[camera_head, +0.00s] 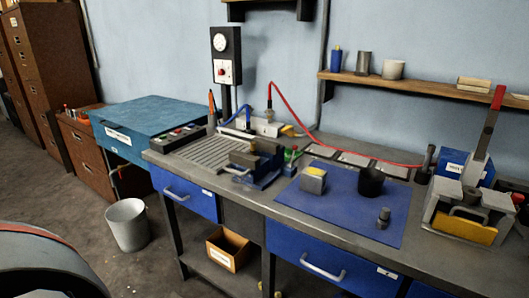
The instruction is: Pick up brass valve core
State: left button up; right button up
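I cannot pick out a brass valve core for certain. On the blue mat (345,212) stands a small stepped cylindrical part (384,217), which looks dark grey rather than brass. A black cup (371,182) stands behind it on the mat, and a grey block with a yellow top (313,180) is to the left. A small yellow piece (288,130) shows near the back of the bench, too small to identify. Neither of my grippers is in view.
The grey workbench (437,245) carries a vise (262,160) left of the mat and a grey fixture with a red-tipped lever (470,205) at right. A red hose (320,137) runs along the back.

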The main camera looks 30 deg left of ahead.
aim_at(253, 150)
jog(key=j+z, duration=0.2)
jog(key=z, duration=0.15)
jog(key=j+z, duration=0.3)
jog(key=z, duration=0.35)
jog(key=k+j+z, duration=0.15)
jog(key=j, duration=0.15)
jog(key=j+z, duration=0.2)
jog(key=j, duration=0.15)
jog(key=k+j+z, duration=0.15)
jog(key=k+j, duration=0.15)
jog(key=j, duration=0.2)
jog(key=k+j+z, duration=0.1)
jog(key=j, duration=0.2)
jog(key=k+j, duration=0.2)
jog(key=j, duration=0.15)
jog(key=z, duration=0.05)
